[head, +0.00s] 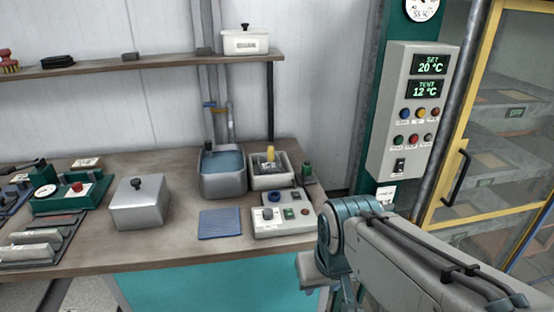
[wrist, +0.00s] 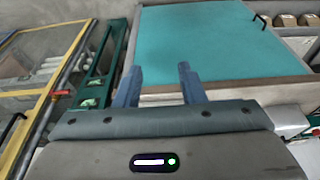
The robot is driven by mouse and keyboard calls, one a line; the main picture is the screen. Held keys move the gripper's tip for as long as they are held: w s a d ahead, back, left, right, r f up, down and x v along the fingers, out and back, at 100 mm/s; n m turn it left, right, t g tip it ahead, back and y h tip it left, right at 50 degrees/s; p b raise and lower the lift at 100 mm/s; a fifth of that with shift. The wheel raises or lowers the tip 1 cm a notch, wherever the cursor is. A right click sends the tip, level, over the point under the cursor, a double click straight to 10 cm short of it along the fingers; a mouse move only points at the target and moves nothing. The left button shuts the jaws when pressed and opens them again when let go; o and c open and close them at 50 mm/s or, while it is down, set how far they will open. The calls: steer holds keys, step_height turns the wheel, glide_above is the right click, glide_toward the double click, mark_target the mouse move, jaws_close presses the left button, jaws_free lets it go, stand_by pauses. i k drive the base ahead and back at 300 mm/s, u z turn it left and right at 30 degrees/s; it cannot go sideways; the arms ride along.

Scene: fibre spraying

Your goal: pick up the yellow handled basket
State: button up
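The yellow upright handle (head: 270,154) stands over a dark basket inside a cream rectangular container at the back of the bench, right of the water tank. The basket's lower part is hidden by the container walls. My gripper (wrist: 159,68) shows in the wrist view with its two blue-grey fingers apart and nothing between them. In the head view my arm is at the lower right, in front of and to the right of the bench, well apart from the basket. The gripper's fingers are not clear there. The basket does not show in the wrist view.
A metal water tank (head: 222,182) stands left of the basket, and a control box (head: 282,222) and blue mat (head: 220,224) lie in front. A lidded metal box (head: 139,211) is further left. A shelf (head: 170,64) runs above. A yellow-framed cabinet (head: 455,160) stands right.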

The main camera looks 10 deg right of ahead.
mark_target(271, 155)
steer(key=i, duration=0.95)
